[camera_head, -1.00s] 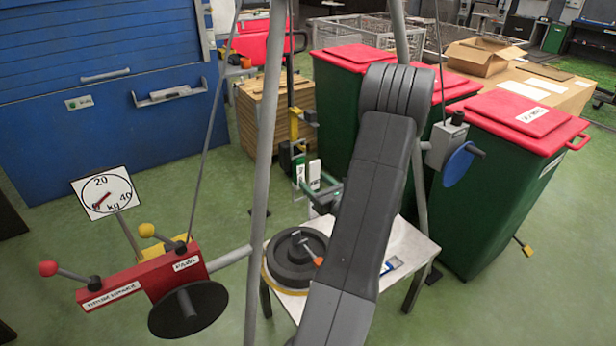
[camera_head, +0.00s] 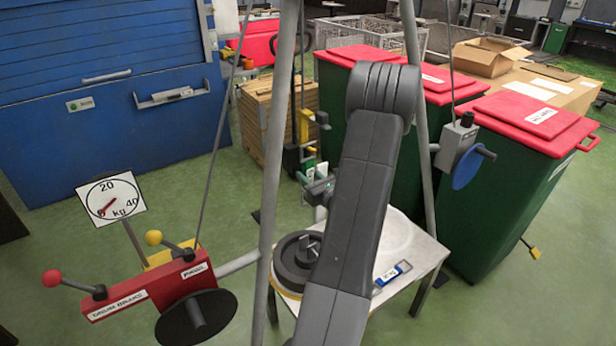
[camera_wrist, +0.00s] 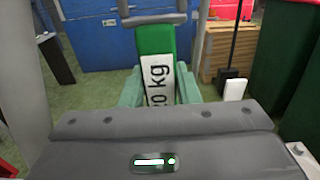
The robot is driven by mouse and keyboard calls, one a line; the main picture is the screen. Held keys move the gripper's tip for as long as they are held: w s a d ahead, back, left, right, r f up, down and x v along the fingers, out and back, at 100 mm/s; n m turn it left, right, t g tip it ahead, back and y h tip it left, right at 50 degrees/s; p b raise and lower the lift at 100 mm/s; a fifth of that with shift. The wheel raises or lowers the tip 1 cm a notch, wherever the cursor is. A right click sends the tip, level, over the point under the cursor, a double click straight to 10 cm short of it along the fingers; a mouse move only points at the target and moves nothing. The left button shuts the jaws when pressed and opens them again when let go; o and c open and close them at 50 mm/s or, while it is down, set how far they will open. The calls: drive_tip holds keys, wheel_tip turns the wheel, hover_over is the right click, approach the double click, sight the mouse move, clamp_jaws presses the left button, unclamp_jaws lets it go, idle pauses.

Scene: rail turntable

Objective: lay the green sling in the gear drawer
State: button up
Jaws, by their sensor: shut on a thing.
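A green strap-like piece (camera_wrist: 157,38) with a white label ending in "0 kg" stands between the pale teal fingers of my gripper (camera_wrist: 160,88) in the wrist view. It fits the green sling, and my gripper is shut on it. A grey bar crosses its top; its lower end is hidden behind the gripper body. In the head view my gripper (camera_head: 318,188) is small, above the back of the white table and partly behind my arm. A blue cabinet (camera_head: 110,130) with handles stands at the left; I cannot tell whether its handled front is the gear drawer. I see no open drawer.
The white table (camera_head: 415,255) bears black discs (camera_head: 292,262) and a blue-and-white item (camera_head: 393,273). Grey tripod legs, a red drum brake (camera_head: 150,290) and a dial (camera_head: 109,198) stand in front. Green bins with red lids (camera_head: 530,120) are at the right. Green floor is free before the cabinet.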

drive_tip(key=shift+r, duration=0.2)
drive_tip(key=shift+r+p, duration=0.3)
drive_tip(key=shift+r, duration=0.3)
drive_tip(key=b+v, duration=0.1)
drive_tip(key=v, duration=0.8)
drive_tip(key=shift+b, duration=0.3)
idle(1.0)
idle(0.3)
